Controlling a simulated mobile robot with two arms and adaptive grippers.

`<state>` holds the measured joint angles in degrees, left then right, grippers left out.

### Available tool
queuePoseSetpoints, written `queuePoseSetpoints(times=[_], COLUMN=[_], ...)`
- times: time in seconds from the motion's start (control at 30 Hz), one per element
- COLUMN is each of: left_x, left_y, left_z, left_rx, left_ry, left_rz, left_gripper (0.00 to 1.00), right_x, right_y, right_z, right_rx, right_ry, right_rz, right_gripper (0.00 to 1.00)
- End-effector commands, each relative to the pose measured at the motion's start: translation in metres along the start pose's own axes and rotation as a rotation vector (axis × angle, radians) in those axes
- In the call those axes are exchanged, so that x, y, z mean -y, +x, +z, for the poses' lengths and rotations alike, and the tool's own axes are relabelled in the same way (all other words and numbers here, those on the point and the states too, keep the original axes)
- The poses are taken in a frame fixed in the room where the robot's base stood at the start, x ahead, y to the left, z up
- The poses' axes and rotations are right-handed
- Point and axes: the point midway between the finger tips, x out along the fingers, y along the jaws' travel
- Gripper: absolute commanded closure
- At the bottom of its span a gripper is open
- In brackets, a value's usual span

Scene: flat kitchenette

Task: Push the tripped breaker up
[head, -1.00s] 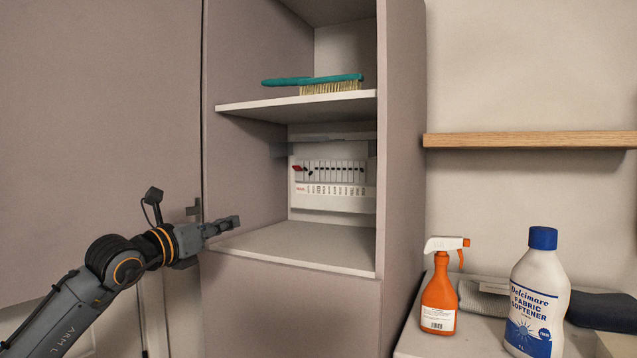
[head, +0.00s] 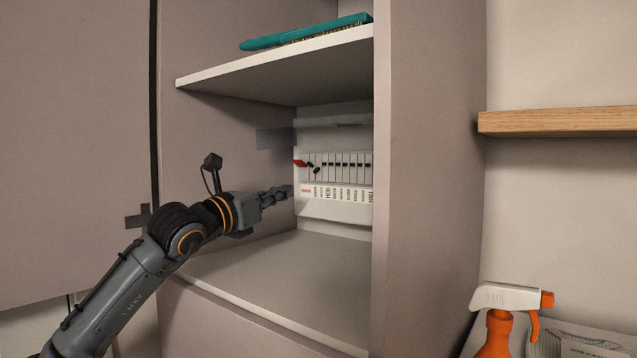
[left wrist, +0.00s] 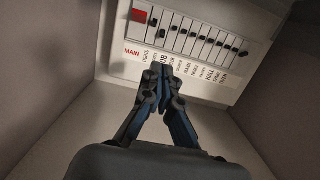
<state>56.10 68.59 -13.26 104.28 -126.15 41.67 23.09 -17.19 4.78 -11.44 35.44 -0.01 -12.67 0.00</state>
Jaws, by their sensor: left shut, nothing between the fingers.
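The breaker panel (head: 335,208) is white and is set on the back wall of the cabinet's lower compartment. It has a red main switch (head: 300,163) at its left end and a row of black toggles. One black toggle (head: 316,170) near the left end sits lower than those to its right. The panel (left wrist: 205,68) also shows in the left wrist view, with the red switch (left wrist: 139,16) at upper left. My left gripper (head: 288,191) is shut and empty, inside the compartment. In the wrist view its fingertips (left wrist: 160,72) overlap the label strip below the toggles; contact cannot be told.
Cabinet side walls bound the compartment left and right. The compartment floor (head: 300,275) is bare. An orange spray bottle (head: 497,335) stands outside at lower right, below a wooden shelf (head: 560,123).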

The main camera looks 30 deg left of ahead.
Motion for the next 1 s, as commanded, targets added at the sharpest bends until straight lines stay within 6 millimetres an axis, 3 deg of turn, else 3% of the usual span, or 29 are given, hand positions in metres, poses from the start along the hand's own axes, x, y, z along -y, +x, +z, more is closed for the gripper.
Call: queuePoseSetpoints(times=[0.1, 0.27, 0.53, 0.7, 1.0], left_x=[0.000, 0.000, 0.001, 0.001, 0.000], left_y=[0.000, 0.005, 0.049, 0.078, 0.100], left_z=[0.000, 0.002, 0.007, 0.005, 0.000], left_rx=[0.000, -0.001, -0.001, -0.002, -0.001], left_ry=[0.000, -0.003, -0.005, -0.004, -0.001], left_rz=[0.000, -0.001, -0.002, -0.001, 0.000], left_gripper=[1.00, 1.00, 1.00, 1.00, 1.00], right_x=[0.002, 0.002, 0.003, 0.004, 0.004], right_y=[0.000, -0.005, -0.038, -0.056, -0.067], right_z=[0.011, 0.011, -0.010, -0.013, -0.010], right_rx=[0.016, 0.016, -0.012, -0.014, -0.007], right_ry=[0.000, 0.000, 0.002, 0.003, 0.003], right_rz=[-0.002, -0.003, -0.004, -0.006, -0.007], right_gripper=[0.33, 0.33, 0.33, 0.33, 0.33])
